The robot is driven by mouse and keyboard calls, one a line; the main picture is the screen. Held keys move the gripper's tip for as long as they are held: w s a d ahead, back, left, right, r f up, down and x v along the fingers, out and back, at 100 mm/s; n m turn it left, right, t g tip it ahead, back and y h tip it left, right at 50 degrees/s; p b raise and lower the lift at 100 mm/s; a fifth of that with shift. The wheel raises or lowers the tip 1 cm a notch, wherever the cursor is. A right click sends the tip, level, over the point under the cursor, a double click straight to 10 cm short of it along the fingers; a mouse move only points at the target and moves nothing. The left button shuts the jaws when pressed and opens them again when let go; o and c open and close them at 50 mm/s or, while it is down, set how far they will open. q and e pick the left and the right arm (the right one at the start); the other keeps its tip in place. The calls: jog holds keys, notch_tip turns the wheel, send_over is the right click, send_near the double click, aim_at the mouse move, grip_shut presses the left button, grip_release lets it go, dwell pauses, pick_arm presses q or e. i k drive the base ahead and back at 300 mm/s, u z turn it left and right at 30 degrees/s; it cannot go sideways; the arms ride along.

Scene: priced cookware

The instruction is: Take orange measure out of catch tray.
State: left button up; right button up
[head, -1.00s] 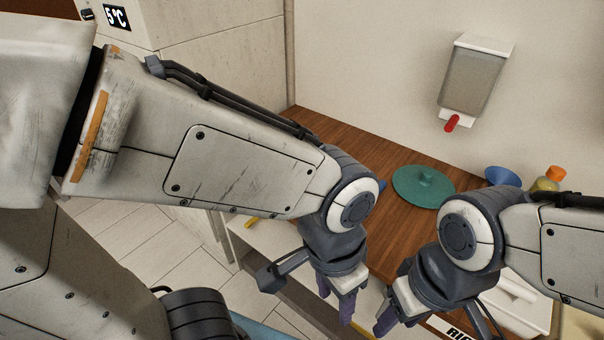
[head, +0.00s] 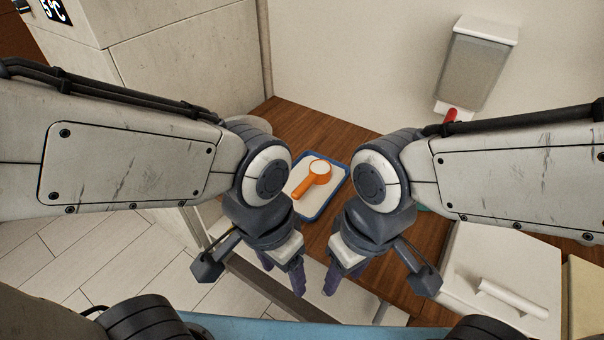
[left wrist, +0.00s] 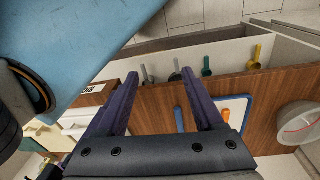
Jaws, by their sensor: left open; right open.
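The orange measure (head: 312,180) lies in the catch tray (head: 324,213), a white tray with a blue rim on the wooden counter. In the head view it shows between my two arms, its round cup towards the back and its handle towards the front left. My left gripper (head: 283,279) is open and empty, in front of the tray and lower in the picture. My right gripper (head: 343,274) is open and empty, just right of it. In the left wrist view the tray (left wrist: 244,101) and part of the orange measure (left wrist: 226,114) show beyond the open fingers.
A wall dispenser (head: 477,62) with a red spout hangs at the back right. A white box (head: 505,275) with a handle stands at the right. Several coloured scoops, one yellow (left wrist: 255,57), hang along the counter's front. A pale bowl (left wrist: 299,124) is beside the tray.

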aim_at(320, 169)
jog(key=z, duration=2.4)
jog(key=k, duration=1)
jog(key=u, duration=1.45)
jog(key=i, duration=1.05)
